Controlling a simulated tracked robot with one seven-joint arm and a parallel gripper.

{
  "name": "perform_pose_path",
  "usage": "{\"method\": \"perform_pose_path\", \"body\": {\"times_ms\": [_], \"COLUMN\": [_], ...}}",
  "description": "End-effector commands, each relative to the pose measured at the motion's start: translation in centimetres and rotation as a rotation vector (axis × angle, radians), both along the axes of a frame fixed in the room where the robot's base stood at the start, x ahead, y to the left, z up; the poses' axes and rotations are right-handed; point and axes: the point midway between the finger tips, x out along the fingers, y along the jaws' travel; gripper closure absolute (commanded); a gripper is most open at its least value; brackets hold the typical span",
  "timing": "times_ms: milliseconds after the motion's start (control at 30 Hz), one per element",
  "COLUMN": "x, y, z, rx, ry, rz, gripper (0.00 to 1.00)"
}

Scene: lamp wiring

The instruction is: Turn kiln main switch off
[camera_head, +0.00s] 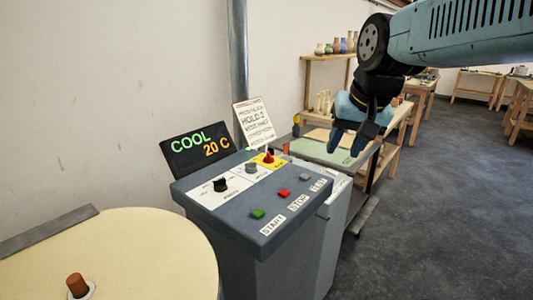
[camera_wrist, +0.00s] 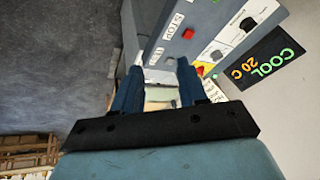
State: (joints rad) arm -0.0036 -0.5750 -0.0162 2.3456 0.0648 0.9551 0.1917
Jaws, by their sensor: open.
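The kiln control panel (camera_head: 237,225) is a grey sloped box in the head view. Its red main switch (camera_head: 268,158) sits on a yellow plate at the panel's back right corner. My gripper (camera_head: 347,147) is open and empty, in the air to the right of the panel and apart from the switch. Both blue fingers show in the wrist view (camera_wrist: 158,72). I cannot tell the switch's exact position.
Green start (camera_head: 257,213), red stop (camera_head: 284,192) and grey test (camera_head: 304,177) buttons line the panel's front. A black knob (camera_head: 220,185) and a grey knob (camera_head: 251,168) sit near the switch. A display (camera_head: 196,148) reads COOL 20 C. A notice (camera_head: 254,122) stands behind.

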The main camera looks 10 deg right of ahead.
Motion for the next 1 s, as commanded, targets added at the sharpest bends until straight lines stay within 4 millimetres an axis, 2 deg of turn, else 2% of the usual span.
{"method": "perform_pose_path", "body": {"times_ms": [33, 267, 433, 667, 1000], "x": [1.5, 7.6, 12.3, 19.0, 28.7], "y": [0.1, 0.6, 1.0, 1.4, 2.1], "z": [0.5, 2.1, 2.6, 2.3, -0.3], "rx": [0.028, 0.154, 0.240, 0.340, 0.458], "ry": [0.019, 0.104, 0.171, 0.265, 0.410], "rz": [-0.036, -0.220, -0.358, -0.547, -0.827], "gripper": [0.53, 0.31, 0.31, 0.31, 0.31]}}
